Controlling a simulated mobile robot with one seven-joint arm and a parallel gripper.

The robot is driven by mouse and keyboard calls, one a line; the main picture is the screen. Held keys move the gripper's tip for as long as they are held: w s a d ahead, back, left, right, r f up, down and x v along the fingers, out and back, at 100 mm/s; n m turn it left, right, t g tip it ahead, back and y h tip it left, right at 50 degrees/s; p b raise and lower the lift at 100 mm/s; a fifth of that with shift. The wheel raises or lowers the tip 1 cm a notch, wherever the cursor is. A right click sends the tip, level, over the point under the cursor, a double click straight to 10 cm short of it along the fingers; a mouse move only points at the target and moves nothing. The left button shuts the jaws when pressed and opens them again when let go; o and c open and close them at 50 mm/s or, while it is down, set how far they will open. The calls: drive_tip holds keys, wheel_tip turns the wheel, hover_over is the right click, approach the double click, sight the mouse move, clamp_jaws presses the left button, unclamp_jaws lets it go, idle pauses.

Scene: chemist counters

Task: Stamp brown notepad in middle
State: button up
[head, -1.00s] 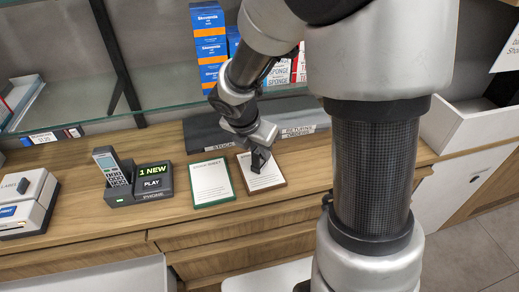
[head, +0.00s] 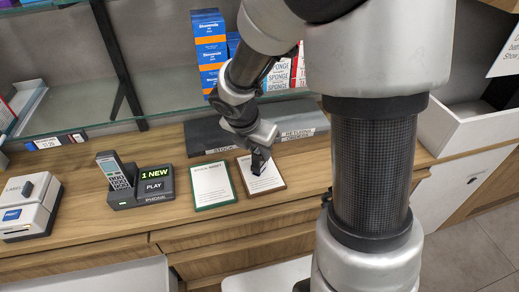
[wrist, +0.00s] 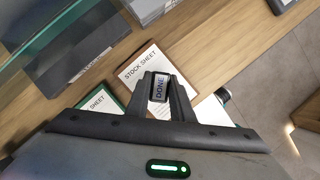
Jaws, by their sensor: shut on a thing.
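The brown notepad (head: 270,185) lies flat on the wooden counter, with a white sheet in a brown border. It also shows in the wrist view (wrist: 132,74), headed "STOCK SHEET". My gripper (head: 259,166) is over its sheet, pointing down. In the wrist view my gripper (wrist: 160,86) is shut on a dark stamp (wrist: 160,89) whose label reads "DONE". The fingers hide the stamp's lower part and part of the sheet. I cannot tell whether the stamp touches the paper.
A green notepad (head: 212,187) lies just left of the brown one. Further left stand a phone on its base (head: 141,190) and a white box device (head: 27,207). Dark trays (head: 205,136) and a glass shelf are behind. My arm covers the counter's right part.

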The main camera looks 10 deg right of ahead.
drive_tip(key=shift+r+p, duration=2.45)
drive_tip(key=shift+r, duration=0.25)
